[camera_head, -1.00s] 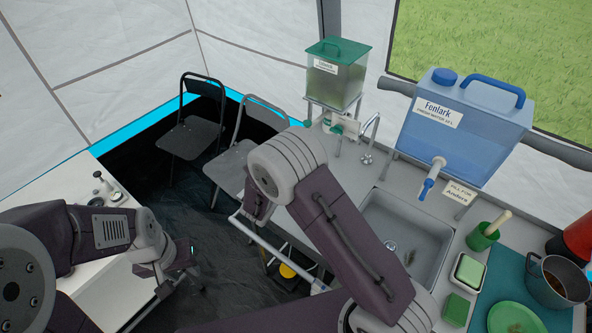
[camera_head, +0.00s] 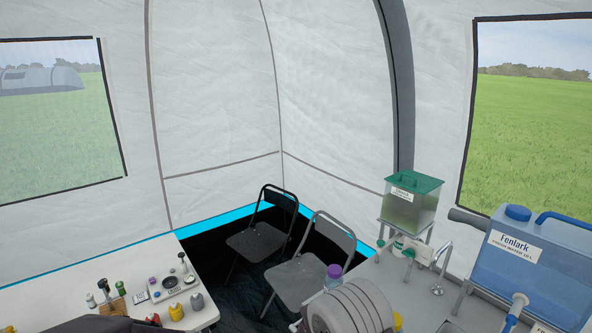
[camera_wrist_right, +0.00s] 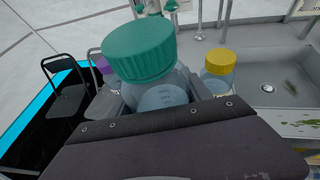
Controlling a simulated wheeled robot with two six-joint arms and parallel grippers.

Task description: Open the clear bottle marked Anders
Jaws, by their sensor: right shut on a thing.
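In the right wrist view, my right gripper (camera_wrist_right: 163,94) is shut on a clear bottle with a ribbed green cap (camera_wrist_right: 141,50). The cap is on the bottle. Any name on it is hidden, so I cannot tell whether it is marked Anders. A clear bottle with a yellow cap (camera_wrist_right: 220,64) stands to its right, and a purple-capped bottle (camera_wrist_right: 104,67) shows partly behind on the left. The purple-capped bottle also shows in the head view (camera_head: 333,274). My right arm hides the held bottle in the head view. My left gripper is out of view.
A green-lidded dispenser (camera_head: 411,205) and the blue Fenlark water container (camera_head: 538,265) stand on the right counter. The sink (camera_wrist_right: 275,82) is right of the bottles. A white table (camera_head: 45,297) at left holds small jars and a scale. Two folding chairs (camera_head: 262,238) stand between.

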